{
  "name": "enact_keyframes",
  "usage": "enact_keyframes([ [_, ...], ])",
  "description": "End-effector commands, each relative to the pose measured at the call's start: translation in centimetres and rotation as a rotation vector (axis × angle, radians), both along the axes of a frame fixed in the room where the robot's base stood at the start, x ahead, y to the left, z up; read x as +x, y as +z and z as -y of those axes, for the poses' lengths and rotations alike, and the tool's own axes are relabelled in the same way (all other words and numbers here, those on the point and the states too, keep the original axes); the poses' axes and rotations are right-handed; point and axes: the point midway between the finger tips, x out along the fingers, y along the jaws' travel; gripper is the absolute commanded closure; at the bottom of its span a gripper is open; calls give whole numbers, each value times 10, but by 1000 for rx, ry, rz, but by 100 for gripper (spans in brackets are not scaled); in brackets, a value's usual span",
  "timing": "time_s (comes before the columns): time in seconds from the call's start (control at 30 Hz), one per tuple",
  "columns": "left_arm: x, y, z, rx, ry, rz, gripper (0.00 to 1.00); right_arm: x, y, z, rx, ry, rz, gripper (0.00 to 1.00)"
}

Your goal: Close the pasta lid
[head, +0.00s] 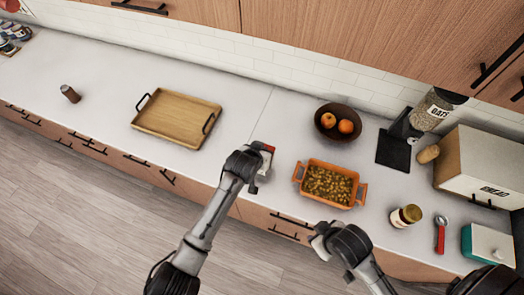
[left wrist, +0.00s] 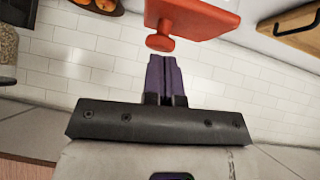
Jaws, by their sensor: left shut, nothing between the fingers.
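An orange baking dish (head: 298,173) with two handles stands uncovered on the counter, filled with pasta. A red lid (left wrist: 200,17) with a round knob shows at the top of the left wrist view, partly cut off. In the head view only a small red part (head: 268,147) shows beside my left gripper (head: 264,156); the arm hides the rest. The left gripper's purple fingers (left wrist: 165,62) are shut and empty, their tips close to the knob; I cannot tell if they touch it. My right gripper (head: 318,240) is in front of the dish; its fingers are not clear.
A wooden tray (head: 150,128) is to the left. A dark bowl (head: 322,118) with oranges stands behind the dish. To the right are a jar (head: 406,216), a red-handled utensil (head: 440,236), a teal-and-white box (head: 490,246) and a bread box (head: 484,166).

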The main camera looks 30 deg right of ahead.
Motion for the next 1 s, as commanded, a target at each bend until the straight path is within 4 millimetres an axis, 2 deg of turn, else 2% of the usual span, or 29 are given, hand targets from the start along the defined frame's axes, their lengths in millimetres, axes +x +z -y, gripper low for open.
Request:
enact_keyframes([
  [0.37,0,15,0,0,0,0,100,0,16,1,-4,2,1,57],
  [0.67,0,55,-2,-1,4,-1,100,0,57,1,-4,2,0,57],
  [0.73,-4,52,-7,-1,4,0,100,0,50,1,-2,2,4,57],
  [1.0,-25,83,-29,-2,2,2,100,0,40,1,-3,1,-2,57],
])
